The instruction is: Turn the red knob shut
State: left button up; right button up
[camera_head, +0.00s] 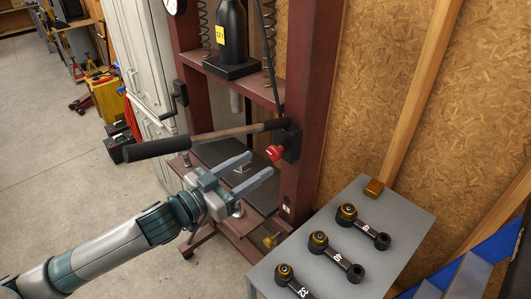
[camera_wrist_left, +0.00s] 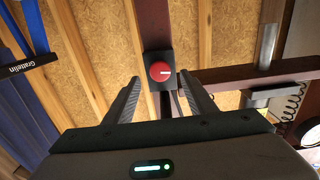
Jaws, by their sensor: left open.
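The red knob (camera_head: 274,153) sits on a black block (camera_head: 291,143) on the dark red press frame's right post. In the left wrist view the red knob (camera_wrist_left: 161,71) is round with a white mark and appears between my fingers, beyond their tips. My left gripper (camera_head: 256,166) is open and empty, a little to the left of and below the knob in the head view. The left wrist view shows its two fingers (camera_wrist_left: 165,92) spread apart. No contact with the knob is visible. My right gripper is not in view.
A long lever with a black grip (camera_head: 158,148) runs across just above my left gripper. A grey table (camera_head: 397,232) at the right bears several black wrench-like parts. The press frame (camera_head: 305,120) and a wooden wall (camera_head: 375,90) stand behind.

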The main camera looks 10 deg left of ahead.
aim_at(272, 155)
pick_arm(q)
jog(key=shift+p+x, duration=0.7)
jog(key=shift+x, duration=1.65)
jog(key=shift+c, duration=0.4)
jog(key=c, duration=1)
